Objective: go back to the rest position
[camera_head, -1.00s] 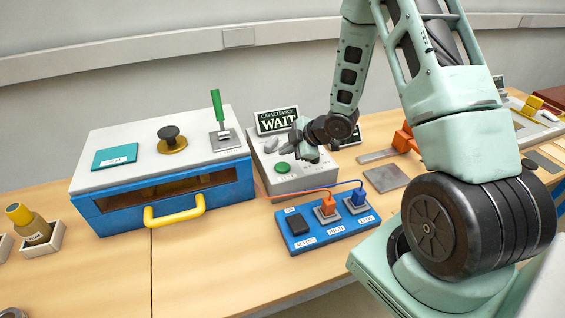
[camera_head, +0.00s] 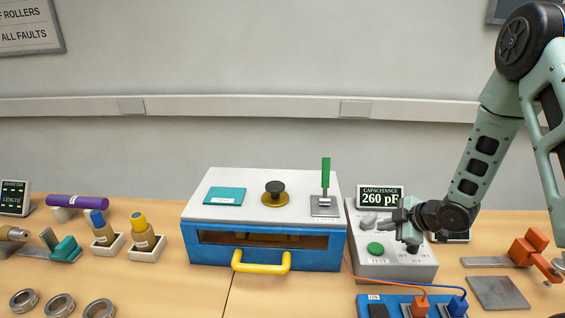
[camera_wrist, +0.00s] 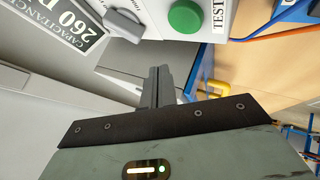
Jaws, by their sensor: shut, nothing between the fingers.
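My gripper (camera_head: 402,226) is shut and empty. In the head view it hangs over the grey capacitance tester (camera_head: 398,268), just right of its green TEST button (camera_head: 375,249). In the wrist view the closed fingers (camera_wrist: 158,85) point at the tester, with the green button (camera_wrist: 186,16) and a grey knob (camera_wrist: 122,25) beyond them. The tester's display (camera_head: 380,197) reads 260 pF. Whether the fingers touch the tester cannot be told. My arm comes in from the upper right.
A blue and white box (camera_head: 265,215) with a yellow handle (camera_head: 261,263) and a green lever (camera_head: 326,173) stands left of the tester. A blue socket panel (camera_head: 393,306) with plugs is in front.

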